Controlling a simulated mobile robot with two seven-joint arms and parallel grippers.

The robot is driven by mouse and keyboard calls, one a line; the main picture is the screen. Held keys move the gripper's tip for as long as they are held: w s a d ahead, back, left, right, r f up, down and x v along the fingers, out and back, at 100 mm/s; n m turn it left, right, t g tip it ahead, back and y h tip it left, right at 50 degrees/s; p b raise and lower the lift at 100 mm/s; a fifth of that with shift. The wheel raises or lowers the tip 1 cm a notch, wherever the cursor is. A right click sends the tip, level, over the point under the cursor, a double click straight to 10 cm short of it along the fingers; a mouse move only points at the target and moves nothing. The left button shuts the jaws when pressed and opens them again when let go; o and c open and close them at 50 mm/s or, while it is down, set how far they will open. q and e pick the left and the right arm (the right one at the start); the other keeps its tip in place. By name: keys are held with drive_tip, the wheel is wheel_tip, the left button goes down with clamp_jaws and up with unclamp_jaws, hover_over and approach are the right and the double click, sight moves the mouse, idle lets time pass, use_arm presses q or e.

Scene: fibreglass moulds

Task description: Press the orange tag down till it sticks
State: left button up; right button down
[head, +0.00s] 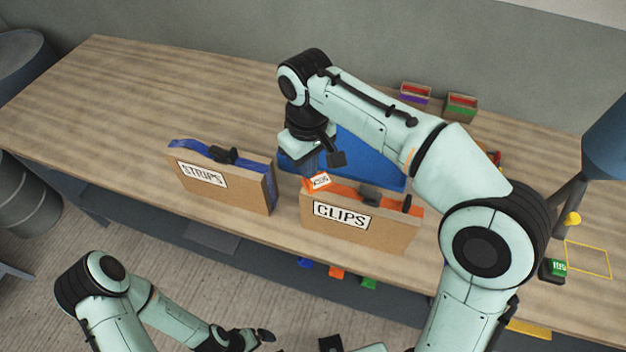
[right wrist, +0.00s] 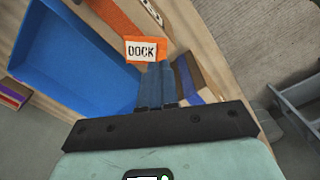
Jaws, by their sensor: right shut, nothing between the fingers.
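The orange tag (head: 317,181), with a white label, lies between the blue tray (head: 360,158) and the left end of the CLIPS box (head: 345,226). In the right wrist view the tag (right wrist: 147,49) reads DOCK. My right gripper (head: 310,170) points down over the tag. Its two blue fingers (right wrist: 157,68) are shut and empty, with their tips at the tag's near edge. I cannot tell whether they touch it. My left gripper (head: 245,340) is low at the front edge of the head view, away from the tag, and its fingers are unclear.
The STRIPS box (head: 222,181) with blue contents stands left of the CLIPS box. Small bins (head: 415,95) stand at the back of the table. A yellow outlined square (head: 587,259) and a small green-faced device (head: 553,268) are at the right. The table's left part is clear.

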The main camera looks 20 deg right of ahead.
use_arm(q)
drive_tip(key=shift+s+f+b, duration=0.35)
drive_tip(key=shift+f, duration=0.15)
use_arm(e)
drive_tip(key=shift+f, duration=0.9)
use_arm(q)
drive_tip(key=shift+r, duration=0.1)
use_arm(e)
drive_tip(key=shift+r, duration=0.1)
drive_tip(key=shift+r+p, duration=1.5)
drive_tip(key=shift+r, duration=0.65)
drive_tip(key=shift+w+r+p, duration=0.1)
drive_tip(key=shift+r+p, duration=0.75)
drive_tip(key=shift+r, duration=0.5)
use_arm(q)
drive_tip(key=w+r, duration=0.5)
drive_tip(key=r, duration=0.1)
drive_tip(key=shift+s+f, duration=0.1)
use_arm(e)
drive_tip(key=shift+f, duration=0.1)
